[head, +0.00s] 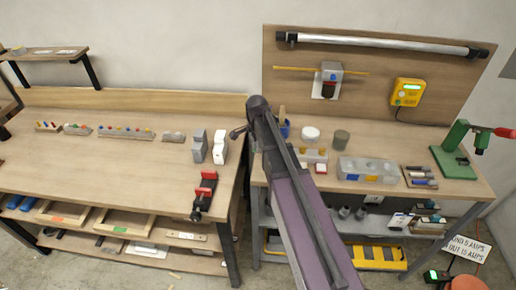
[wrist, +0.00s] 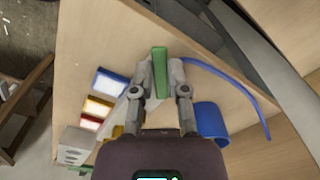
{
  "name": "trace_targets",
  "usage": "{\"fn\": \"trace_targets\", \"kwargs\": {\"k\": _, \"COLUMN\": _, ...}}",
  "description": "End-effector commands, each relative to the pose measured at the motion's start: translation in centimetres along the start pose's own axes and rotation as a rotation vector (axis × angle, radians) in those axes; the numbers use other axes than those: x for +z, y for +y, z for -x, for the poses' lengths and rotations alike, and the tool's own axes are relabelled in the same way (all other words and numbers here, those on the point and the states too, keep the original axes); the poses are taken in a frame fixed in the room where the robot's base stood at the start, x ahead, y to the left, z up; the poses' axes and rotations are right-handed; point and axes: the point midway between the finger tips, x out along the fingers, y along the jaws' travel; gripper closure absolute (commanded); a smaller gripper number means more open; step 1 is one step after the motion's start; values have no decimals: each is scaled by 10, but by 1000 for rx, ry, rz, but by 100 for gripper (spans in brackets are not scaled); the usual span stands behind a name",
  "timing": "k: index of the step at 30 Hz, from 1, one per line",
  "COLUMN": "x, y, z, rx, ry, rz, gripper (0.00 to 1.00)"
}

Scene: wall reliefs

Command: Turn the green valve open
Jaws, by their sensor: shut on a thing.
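In the wrist view, my gripper (wrist: 159,88) is shut on a narrow green bar, which looks like the handle of the green valve (wrist: 159,70). One finger is on each side of the bar, and its far end stands out past the fingertips. The rest of the valve is hidden by the fingers and the gripper body. In the head view, my arm crosses the right bench, and neither the green valve nor the fingertips can be made out. How far the valve is turned cannot be told.
In the wrist view, a blue cup (wrist: 210,122) and a blue curved strip (wrist: 235,85) are close on the right. Blue, orange and red tiles (wrist: 98,106) lie left.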

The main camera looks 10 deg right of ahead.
Motion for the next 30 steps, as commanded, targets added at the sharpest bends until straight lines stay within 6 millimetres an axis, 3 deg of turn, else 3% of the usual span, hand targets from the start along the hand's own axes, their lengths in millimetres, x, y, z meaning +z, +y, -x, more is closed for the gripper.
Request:
{"fn": "trace_targets", "kwargs": {"k": 18, "x": -5, "y": -21, "z": 0, "rx": -1, "ry": -1, "rz": -527, "gripper": 100}}
{"fn": "trace_targets", "kwargs": {"k": 30, "x": -8, "y": -25, "z": 0, "rx": -1, "ry": -1, "rz": -642, "gripper": 100}}
